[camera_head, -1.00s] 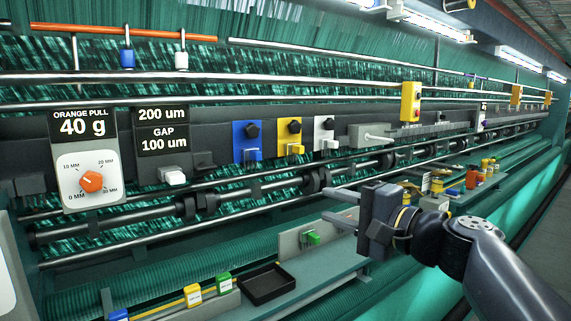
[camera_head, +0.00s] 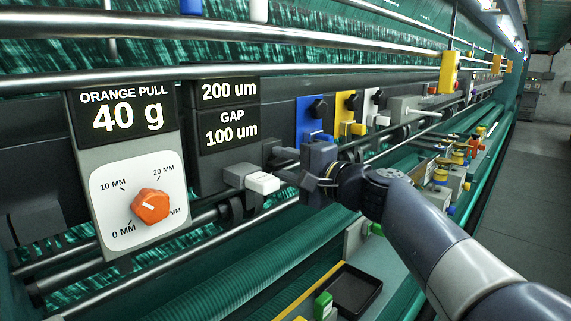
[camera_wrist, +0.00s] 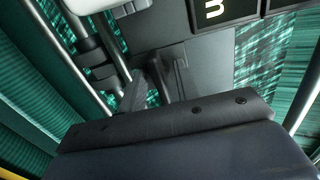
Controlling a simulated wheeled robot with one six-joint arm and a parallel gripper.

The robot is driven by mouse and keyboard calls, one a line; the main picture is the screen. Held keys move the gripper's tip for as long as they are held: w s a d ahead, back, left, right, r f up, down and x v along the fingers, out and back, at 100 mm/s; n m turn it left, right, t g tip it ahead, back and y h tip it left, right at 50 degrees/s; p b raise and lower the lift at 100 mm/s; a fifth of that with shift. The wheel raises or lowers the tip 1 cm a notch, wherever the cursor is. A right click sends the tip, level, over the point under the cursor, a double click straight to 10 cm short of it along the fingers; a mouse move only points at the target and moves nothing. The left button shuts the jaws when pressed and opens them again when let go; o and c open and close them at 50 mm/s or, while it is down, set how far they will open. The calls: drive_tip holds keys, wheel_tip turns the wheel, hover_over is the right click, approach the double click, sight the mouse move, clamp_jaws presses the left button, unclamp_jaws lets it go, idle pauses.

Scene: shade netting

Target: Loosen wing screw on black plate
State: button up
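My gripper (camera_head: 280,165) is up against the dark rail area just right of the 200 um / gap panel. Its two fingers point left and look apart. A small black part (camera_head: 279,153), perhaps the wing screw on the black plate, shows at the upper finger; dark on dark, I cannot tell its outline or whether the fingers touch it. In the wrist view a dark bracket-like piece (camera_wrist: 176,72) shows beyond the gripper body, below the panel. The wing screw itself is not clear there.
Left are the orange-pull panel with an orange dial (camera_head: 150,206) and a white block (camera_head: 262,183) close to my fingers. Blue (camera_head: 308,115), yellow (camera_head: 345,108) and white (camera_head: 371,103) plates with black knobs are to the right. A black tray (camera_head: 353,290) lies below; the aisle right is open.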

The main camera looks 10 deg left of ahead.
idle(0.6)
clamp_jaws()
idle(0.3)
drive_tip(key=shift+f+b, duration=0.15)
drive_tip(key=shift+b, duration=0.45)
